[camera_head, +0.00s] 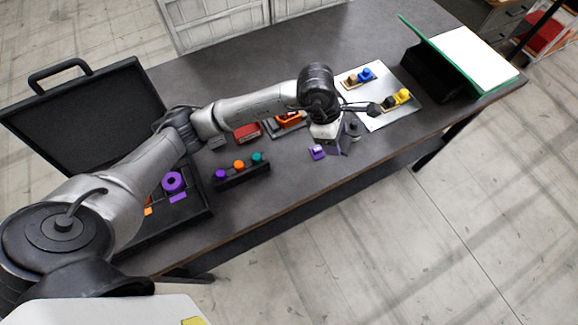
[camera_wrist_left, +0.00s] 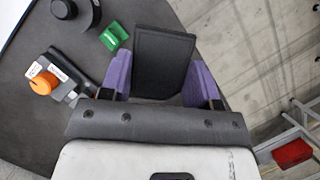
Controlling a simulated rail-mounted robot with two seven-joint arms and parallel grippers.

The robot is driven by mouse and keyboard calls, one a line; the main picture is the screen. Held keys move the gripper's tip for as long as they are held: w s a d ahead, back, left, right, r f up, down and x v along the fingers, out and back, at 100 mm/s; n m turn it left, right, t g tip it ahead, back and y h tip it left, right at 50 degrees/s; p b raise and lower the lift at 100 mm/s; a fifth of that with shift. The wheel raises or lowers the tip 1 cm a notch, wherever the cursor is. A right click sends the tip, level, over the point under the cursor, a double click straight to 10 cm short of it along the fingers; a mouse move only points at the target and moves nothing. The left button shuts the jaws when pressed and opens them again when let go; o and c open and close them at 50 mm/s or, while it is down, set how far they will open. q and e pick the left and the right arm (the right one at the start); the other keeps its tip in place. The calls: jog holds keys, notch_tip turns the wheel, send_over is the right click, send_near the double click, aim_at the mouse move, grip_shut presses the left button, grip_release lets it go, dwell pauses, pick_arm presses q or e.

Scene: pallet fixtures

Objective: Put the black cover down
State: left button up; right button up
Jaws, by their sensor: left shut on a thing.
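The black cover (camera_wrist_left: 163,50) is a flat, dark, roughly square piece in the left wrist view. My left gripper (camera_wrist_left: 160,82) is shut on it, with one purple finger on each side. In the head view my left gripper (camera_head: 325,151) points down near the front edge of the table, right of the middle. There the cover is mostly hidden by the gripper and hard to tell from other dark parts. I cannot tell whether the cover touches the table. My right gripper is in neither view.
The dark table (camera_head: 290,185) holds an open black case (camera_head: 205,215) at left and a rack (camera_head: 243,178) with purple, orange and teal knobs. A silver plate (camera_head: 372,122) with blue and yellow parts lies right of the gripper. A green-edged panel (camera_head: 465,68) stands far right.

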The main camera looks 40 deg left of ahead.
pick_arm(q)
send_over(292, 166)
jog(key=a, duration=0.1)
jog(key=f, duration=0.7)
jog(key=shift+s+a+f, duration=0.1)
jog(key=shift+s+f, duration=0.1)
jog(key=shift+s, duration=0.1)
jog(key=shift+f, duration=2)
jog(key=shift+f, duration=0.2)
jog(key=o, duration=1.2)
jog(key=shift+o, duration=0.2)
jog(key=v, duration=1.2)
jog(key=shift+r, duration=0.25)
